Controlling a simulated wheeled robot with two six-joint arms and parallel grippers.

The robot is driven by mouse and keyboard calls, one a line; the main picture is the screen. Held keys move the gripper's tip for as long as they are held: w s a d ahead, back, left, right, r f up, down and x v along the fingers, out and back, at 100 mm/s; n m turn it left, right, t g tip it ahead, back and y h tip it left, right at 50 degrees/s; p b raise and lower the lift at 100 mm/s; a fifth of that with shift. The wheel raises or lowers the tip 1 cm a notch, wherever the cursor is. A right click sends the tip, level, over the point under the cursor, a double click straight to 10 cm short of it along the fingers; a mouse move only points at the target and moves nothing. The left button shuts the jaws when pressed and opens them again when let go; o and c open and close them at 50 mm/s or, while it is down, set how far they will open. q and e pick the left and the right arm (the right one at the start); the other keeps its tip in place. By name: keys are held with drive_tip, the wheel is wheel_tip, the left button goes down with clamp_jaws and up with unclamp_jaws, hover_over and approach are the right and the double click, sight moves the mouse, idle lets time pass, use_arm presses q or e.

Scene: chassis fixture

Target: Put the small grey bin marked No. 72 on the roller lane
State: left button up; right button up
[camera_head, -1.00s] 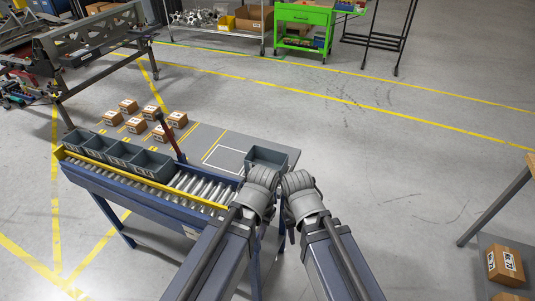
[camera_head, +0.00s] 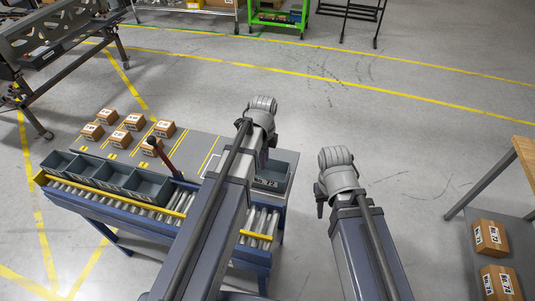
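A small grey open bin (camera_head: 280,172) stands at the right end of the table, on the side beyond the roller lane (camera_head: 259,219). My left arm crosses in front of it and hides its left part. A pale label shows low on its front, too small to read. My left gripper (camera_head: 262,108) is above and past the bin, seen from behind. Its fingers are hidden by the wrist. My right gripper (camera_head: 334,172) is to the right of the bin, clear of the table. Its fingers are mostly hidden too.
Several grey bins (camera_head: 142,186) stand in a row at the left end of the lane. A red-and-black upright lever (camera_head: 162,156) stands behind the lane. Small cartons (camera_head: 133,122) lie on the table's left part. More cartons (camera_head: 490,238) are at the right. Floor beyond the table is clear.

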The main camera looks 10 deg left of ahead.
use_arm(q)
drive_tip(key=shift+f, duration=0.1)
wheel_tip(320, 180, down, 10)
drive_tip(key=b, duration=1)
clamp_jaws()
idle(1.0)
wheel_tip(320, 180, up, 11)
drive_tip(key=p, duration=1.1)
